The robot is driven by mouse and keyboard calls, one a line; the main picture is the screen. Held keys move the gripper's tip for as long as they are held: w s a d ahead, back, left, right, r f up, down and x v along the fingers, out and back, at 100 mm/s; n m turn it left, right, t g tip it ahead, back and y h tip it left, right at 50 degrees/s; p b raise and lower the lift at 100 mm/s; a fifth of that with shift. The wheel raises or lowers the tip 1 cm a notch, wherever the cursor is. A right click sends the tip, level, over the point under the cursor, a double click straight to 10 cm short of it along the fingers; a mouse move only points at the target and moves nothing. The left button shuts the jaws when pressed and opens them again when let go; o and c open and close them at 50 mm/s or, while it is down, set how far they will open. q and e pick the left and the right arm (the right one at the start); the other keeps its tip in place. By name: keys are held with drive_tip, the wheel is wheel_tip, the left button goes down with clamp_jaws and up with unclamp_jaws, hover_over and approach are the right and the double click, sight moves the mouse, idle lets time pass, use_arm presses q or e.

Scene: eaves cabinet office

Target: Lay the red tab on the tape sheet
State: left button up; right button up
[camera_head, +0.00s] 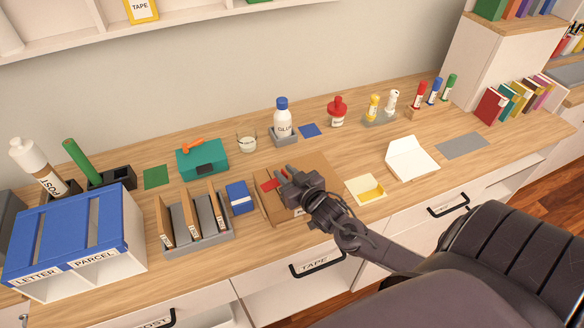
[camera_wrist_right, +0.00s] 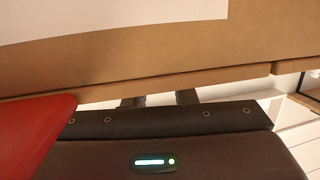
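A small red piece (camera_head: 269,185), which looks like the red tab, shows beside my right gripper on a brown cardboard item on the desk. Red also fills the lower left of the right wrist view (camera_wrist_right: 32,135). My right gripper (camera_head: 285,171) is low over the cardboard, its fingers apart, with nothing visible between them. In the wrist view the two fingertips (camera_wrist_right: 159,98) stand apart near the cardboard's edge. A yellow card marked TAPE (camera_head: 141,9) is on the wall shelf. I cannot tell which item is the tape sheet. My left gripper is out of view.
The brown cardboard (camera_head: 318,167) has a blue box (camera_head: 240,197) and a grey divider rack (camera_head: 200,238) to its left. A glue bottle (camera_head: 283,120) and glass (camera_head: 246,136) stand behind. The desk's front edge is near my arm.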

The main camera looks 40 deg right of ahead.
drive_tip(key=s, duration=0.1)
drive_tip(key=s+r, duration=0.1)
drive_tip(key=s, duration=0.1)
drive_tip(key=shift+s+a+b, duration=0.2)
drive_tip(key=shift+b, duration=0.1)
drive_tip(key=shift+o, duration=0.7)
drive_tip(key=shift+s, duration=0.2)
drive_tip(key=shift+s+b, duration=0.2)
drive_tip(key=shift+b, duration=0.25)
drive_tip(key=s+b, duration=0.1)
drive_tip(key=r+g+b, duration=0.1)
drive_tip(key=s+g+b, duration=0.1)
drive_tip(key=shift+s+d+r, duration=0.2)
drive_tip(key=shift+s+r, duration=0.05)
drive_tip(key=shift+s, duration=0.05)
drive_tip(key=shift+r, duration=0.2)
drive_tip(key=shift+p+x, duration=0.3)
drive_tip(key=shift+x, duration=1)
drive_tip(key=p+x, duration=0.1)
drive_tip(key=x, duration=0.3)
drive_tip(key=shift+a, duration=0.1)
drive_tip(key=shift+w+f, duration=0.25)
drive_tip(key=shift+w, duration=0.05)
